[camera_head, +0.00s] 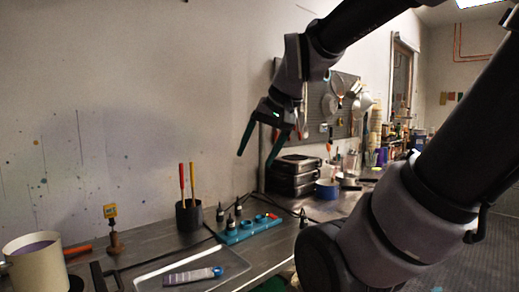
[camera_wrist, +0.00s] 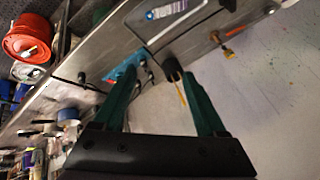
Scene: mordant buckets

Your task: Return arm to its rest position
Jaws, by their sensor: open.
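My gripper (camera_head: 258,142) hangs in the air above the metal bench (camera_head: 147,256), against the wall, with its green fingers apart and nothing between them. In the wrist view the two green fingers (camera_wrist: 163,88) also stand apart and empty. My arm reaches in from the upper right of the head view, bent high over the bench.
Below are a dark cup (camera_head: 188,215) with red and yellow tools, a blue rack (camera_head: 246,230) with dark bottles, a clear tray (camera_head: 222,265) holding a tube (camera_head: 193,275), and a white bucket (camera_head: 37,262). Black cases (camera_head: 296,167) stand behind. The air around the gripper is clear.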

